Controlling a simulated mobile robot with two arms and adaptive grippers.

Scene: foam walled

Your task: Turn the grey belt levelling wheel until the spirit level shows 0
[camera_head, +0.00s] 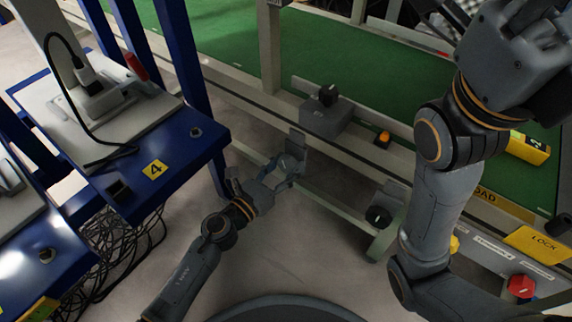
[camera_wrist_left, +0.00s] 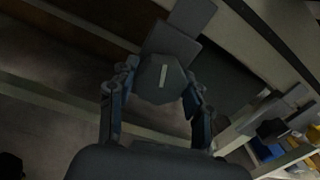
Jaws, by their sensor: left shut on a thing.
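The grey wheel (camera_wrist_left: 176,86) shows in the left wrist view as a dark grey, many-sided knob with a pale strip on its face. It sits in front of a grey bracket (camera_wrist_left: 172,40), which also shows below the belt frame in the head view (camera_head: 296,142). My left gripper (camera_head: 287,174) is at the wheel, with one finger on each side, and is shut on it. In the wrist view its fingers (camera_wrist_left: 157,98) flank the wheel. My right arm's wrist (camera_head: 515,60) is raised at the upper right; its fingertips are not clear. I cannot make out a spirit level reading.
The green belt (camera_head: 235,40) runs behind a pale frame. A grey box with a black knob (camera_head: 327,96) and an orange button (camera_head: 383,138) are on the frame. Another black knob (camera_head: 378,216) sits lower right. A blue workstation (camera_head: 160,150) with cables below stands left.

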